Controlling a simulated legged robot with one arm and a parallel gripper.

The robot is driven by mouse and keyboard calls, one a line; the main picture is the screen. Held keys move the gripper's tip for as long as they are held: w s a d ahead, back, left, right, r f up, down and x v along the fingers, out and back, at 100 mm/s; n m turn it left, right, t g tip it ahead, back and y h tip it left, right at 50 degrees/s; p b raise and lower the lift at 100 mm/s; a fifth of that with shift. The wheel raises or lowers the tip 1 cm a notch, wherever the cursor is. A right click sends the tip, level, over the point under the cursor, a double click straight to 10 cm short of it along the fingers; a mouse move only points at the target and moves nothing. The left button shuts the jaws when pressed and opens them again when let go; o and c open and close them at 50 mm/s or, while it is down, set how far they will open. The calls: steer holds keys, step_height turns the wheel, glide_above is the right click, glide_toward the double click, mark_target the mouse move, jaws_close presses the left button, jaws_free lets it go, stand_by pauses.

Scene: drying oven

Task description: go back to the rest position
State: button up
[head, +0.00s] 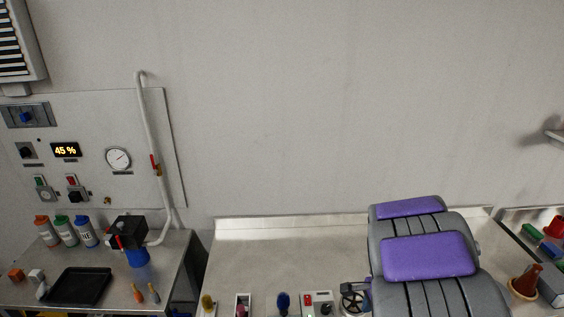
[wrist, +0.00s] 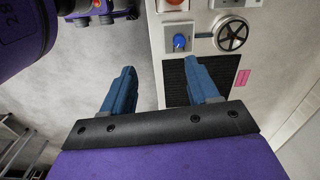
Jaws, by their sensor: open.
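In the wrist view my gripper (wrist: 160,72) has its two blue fingers spread wide, with nothing between them. A pale control panel with a blue knob (wrist: 180,41), a handwheel (wrist: 231,35) and a dark grille (wrist: 178,84) lies beyond the fingers, mostly behind and around the right one. No contact between fingers and panel shows.
In the head view a bench at left holds a black tray (head: 76,287), bottles (head: 64,231) and a black device with a blue collar (head: 130,234). A wall panel has a round gauge (head: 118,158). The wall above is bare.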

steer(key=s+a+r+n+b, duration=0.1)
steer(key=s+a+n+b, duration=0.1)
steer(key=s+n, duration=0.3)
steer(key=s+a+r+n+g+b, duration=0.1)
steer(key=s+n, duration=0.5)
steer(key=s, duration=0.7)
steer(key=s+a+r+n+g+b, duration=0.1)
steer(key=s+a+r+n+b, duration=0.2)
steer(key=s+a+n+b, duration=0.2)
steer(key=s+a, duration=0.1)
steer(key=s, duration=0.2)
steer(key=shift+s+a+n, duration=0.3)
steer(key=shift+s+a, duration=0.1)
